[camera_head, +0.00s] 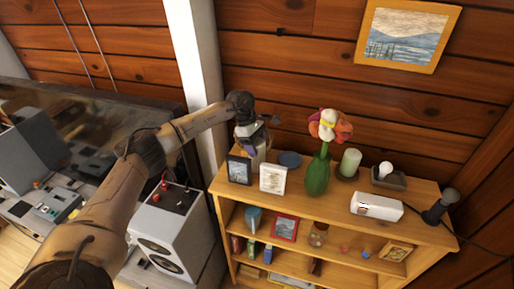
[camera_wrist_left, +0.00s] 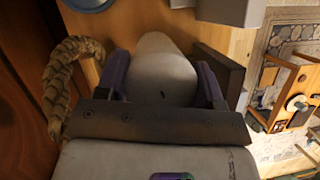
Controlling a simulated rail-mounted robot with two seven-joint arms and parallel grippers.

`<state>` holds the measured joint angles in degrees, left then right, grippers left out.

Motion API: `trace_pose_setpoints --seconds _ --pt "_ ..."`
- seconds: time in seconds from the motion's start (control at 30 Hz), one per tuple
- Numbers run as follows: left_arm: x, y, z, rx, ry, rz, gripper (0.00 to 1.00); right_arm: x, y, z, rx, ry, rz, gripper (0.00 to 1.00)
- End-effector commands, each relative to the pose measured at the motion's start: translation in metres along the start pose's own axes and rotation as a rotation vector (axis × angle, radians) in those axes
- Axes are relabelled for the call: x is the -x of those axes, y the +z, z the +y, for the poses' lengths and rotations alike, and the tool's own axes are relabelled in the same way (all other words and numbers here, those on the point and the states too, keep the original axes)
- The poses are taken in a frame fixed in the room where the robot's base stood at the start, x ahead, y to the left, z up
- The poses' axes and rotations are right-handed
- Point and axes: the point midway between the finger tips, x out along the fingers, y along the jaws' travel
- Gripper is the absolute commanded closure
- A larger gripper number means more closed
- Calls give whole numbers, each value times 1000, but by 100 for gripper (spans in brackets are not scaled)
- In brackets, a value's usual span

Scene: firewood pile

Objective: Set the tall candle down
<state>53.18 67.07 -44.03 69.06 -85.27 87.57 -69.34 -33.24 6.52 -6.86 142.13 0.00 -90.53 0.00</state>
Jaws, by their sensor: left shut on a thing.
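My left gripper (camera_head: 254,149) is over the back left of the wooden shelf unit's top (camera_head: 300,202), behind two picture frames. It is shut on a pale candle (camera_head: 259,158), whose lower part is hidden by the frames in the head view. In the left wrist view the pale, rounded candle (camera_wrist_left: 160,72) sits between the purple fingers of my left gripper (camera_wrist_left: 162,80). I cannot tell whether its base touches the shelf top. My right gripper is not in view.
A dark frame (camera_head: 239,170) and a white frame (camera_head: 273,179) stand in front of the candle. A blue dish (camera_head: 290,159), green vase (camera_head: 317,176), shorter pale green candle (camera_head: 350,162) and white box (camera_head: 377,207) are to the right. A brown braided thing (camera_wrist_left: 62,85) is close left in the wrist view.

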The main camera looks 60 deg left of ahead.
Motion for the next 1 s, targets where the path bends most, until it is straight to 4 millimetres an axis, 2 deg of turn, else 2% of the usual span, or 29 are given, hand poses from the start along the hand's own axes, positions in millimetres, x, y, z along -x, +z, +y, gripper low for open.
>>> trace_pose_setpoints --seconds 0.1,0.5,0.53,0.77,1.0 --pt "-10 -4 0 0 1 0 73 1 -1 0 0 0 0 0" --pt "-14 -7 0 -1 1 -1 73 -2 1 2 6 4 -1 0" --pt "-14 -7 0 -1 0 0 36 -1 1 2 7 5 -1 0" --pt "-13 -6 0 -1 0 0 14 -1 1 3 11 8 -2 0" --pt "-13 -6 0 -1 0 0 13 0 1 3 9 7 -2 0"
